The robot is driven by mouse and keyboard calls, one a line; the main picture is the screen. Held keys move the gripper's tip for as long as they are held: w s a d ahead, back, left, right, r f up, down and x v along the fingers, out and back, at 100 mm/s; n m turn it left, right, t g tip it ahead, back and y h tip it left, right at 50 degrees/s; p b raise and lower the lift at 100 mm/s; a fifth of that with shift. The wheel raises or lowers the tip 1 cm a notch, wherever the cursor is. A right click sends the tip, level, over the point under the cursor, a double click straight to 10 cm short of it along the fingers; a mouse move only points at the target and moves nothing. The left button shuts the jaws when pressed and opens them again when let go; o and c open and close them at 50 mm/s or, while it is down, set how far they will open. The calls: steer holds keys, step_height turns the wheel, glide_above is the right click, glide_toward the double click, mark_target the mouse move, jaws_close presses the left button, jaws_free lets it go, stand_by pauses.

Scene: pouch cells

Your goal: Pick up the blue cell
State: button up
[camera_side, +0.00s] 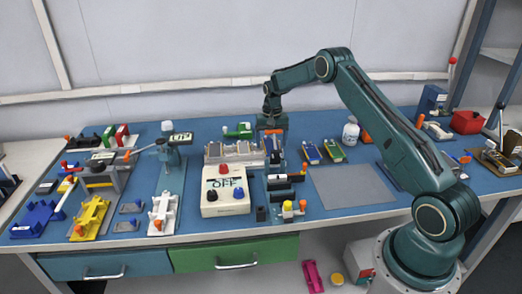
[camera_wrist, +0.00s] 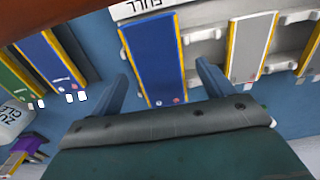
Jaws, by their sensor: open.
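A blue cell (camera_wrist: 153,58) with yellow side edges is in the middle of the wrist view. My gripper (camera_wrist: 161,72) is open, with one blue finger on each side of this cell; the fingers look apart from it. In the side view my gripper (camera_side: 272,132) is low over the table, just right of a pale rack. A second blue cell (camera_wrist: 55,58) lies to the left in the wrist view; in the side view it is right of my gripper (camera_side: 311,152). Whether the middle cell sits in the rack's end slot, I cannot tell.
A green cell (camera_side: 334,150) lies beside the second blue cell. The pale rack (camera_side: 228,158) holds a grey cell (camera_wrist: 250,45). A white bottle (camera_side: 350,132) stands behind the green cell. A control box (camera_side: 225,196) is in front of the rack. A grey mat (camera_side: 347,186) is bare.

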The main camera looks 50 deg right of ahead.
mark_target(271, 145)
steer(key=c, duration=1)
steer(key=shift+r, duration=0.2)
step_height(271, 145, up, 20)
steer(key=shift+f, duration=0.15)
stand_by(0.7)
